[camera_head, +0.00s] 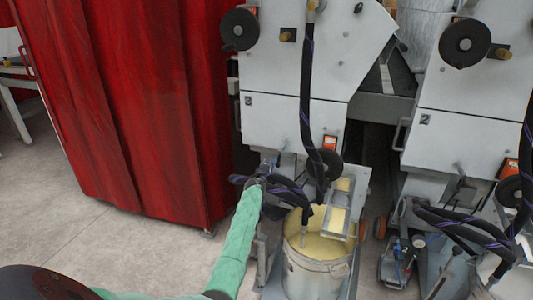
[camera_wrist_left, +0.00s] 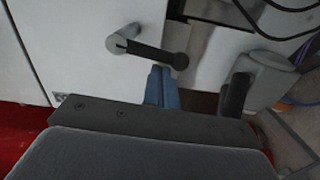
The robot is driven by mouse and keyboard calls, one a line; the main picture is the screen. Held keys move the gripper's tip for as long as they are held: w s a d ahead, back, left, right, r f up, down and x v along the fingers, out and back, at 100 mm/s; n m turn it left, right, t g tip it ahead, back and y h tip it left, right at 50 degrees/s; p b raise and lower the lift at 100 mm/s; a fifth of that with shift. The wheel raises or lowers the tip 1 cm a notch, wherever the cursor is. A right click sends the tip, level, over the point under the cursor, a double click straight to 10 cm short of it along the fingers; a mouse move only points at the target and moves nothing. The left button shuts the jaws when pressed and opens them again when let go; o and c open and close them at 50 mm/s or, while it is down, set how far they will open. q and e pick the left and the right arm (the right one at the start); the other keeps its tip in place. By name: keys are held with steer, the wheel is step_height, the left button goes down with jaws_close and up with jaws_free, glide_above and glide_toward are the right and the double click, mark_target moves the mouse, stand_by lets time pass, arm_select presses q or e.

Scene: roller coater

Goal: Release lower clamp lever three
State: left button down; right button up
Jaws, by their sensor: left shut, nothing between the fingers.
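In the left wrist view a clamp lever with a dark bar (camera_wrist_left: 155,53) and a grey rounded hub (camera_wrist_left: 122,38) sticks out from a white panel. My left gripper (camera_wrist_left: 162,78) has its blue fingers together, with nothing between them. The fingertips are just below the lever bar in the picture; I cannot tell whether they touch it. In the head view my green-sleeved left arm reaches up to the machine's lower left side, where the left gripper (camera_head: 256,182) is small and partly hidden. No number on the lever is legible. My right gripper is not in view.
A bucket of yellowish liquid (camera_head: 318,262) stands right of my left arm, with dark hoses (camera_head: 306,110) above. A red curtain (camera_head: 130,100) hangs at the left. In the wrist view another dark handle (camera_wrist_left: 236,95) is at the right.

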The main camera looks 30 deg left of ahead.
arm_select(q)
steer(key=shift+w+d+f+n, duration=0.15)
steer(key=shift+d+n, duration=0.15)
steer(key=shift+n, duration=0.2)
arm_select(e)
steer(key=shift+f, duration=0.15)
